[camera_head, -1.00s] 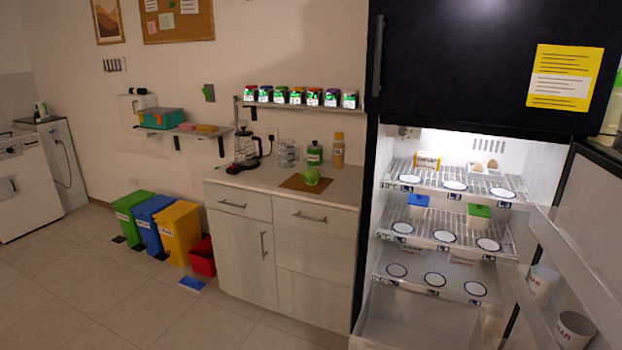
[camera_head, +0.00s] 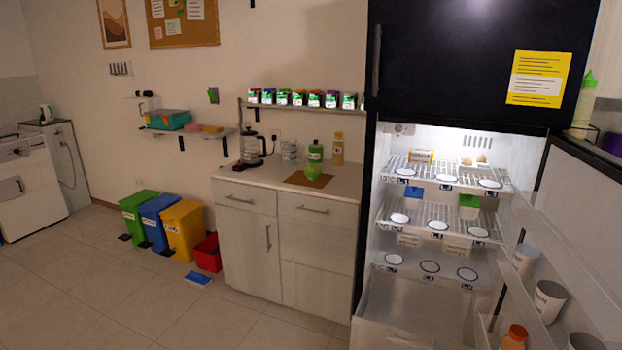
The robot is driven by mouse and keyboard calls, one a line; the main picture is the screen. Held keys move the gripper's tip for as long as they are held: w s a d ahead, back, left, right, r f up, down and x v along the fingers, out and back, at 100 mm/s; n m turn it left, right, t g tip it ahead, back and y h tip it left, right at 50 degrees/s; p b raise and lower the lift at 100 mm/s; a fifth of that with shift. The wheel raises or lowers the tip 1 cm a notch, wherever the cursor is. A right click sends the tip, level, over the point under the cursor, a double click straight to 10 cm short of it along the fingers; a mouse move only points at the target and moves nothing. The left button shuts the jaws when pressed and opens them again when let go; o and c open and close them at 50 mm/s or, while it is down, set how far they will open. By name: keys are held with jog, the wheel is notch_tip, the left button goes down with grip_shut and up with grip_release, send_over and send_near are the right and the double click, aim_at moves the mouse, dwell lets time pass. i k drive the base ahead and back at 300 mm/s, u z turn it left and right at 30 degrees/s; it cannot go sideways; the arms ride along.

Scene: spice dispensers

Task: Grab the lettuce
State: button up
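A light green round lettuce (camera_head: 315,170) sits on a brown cutting board (camera_head: 306,180) on the counter. The board lies near the right end of the counter, just left of the open fridge. A green bottle (camera_head: 315,152) stands close behind the lettuce and partly overlaps it in this view. My gripper is not in view.
The fridge (camera_head: 470,60) is open, with its door (camera_head: 585,215) swung out at the right. Bins, including a yellow one (camera_head: 183,229) and a red one (camera_head: 207,252), stand left of the cabinet (camera_head: 315,240). A coffee maker (camera_head: 250,148) stands at the counter's left.

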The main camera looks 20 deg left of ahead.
aim_at(313, 172)
jog(key=k, duration=0.3)
jog(key=u, duration=0.3)
jog(key=i, duration=1.3)
jog(key=u, duration=0.7)
jog(key=i, duration=0.75)
jog(key=u, duration=1.1)
jog(key=i, duration=1)
jog(key=u, duration=0.6)
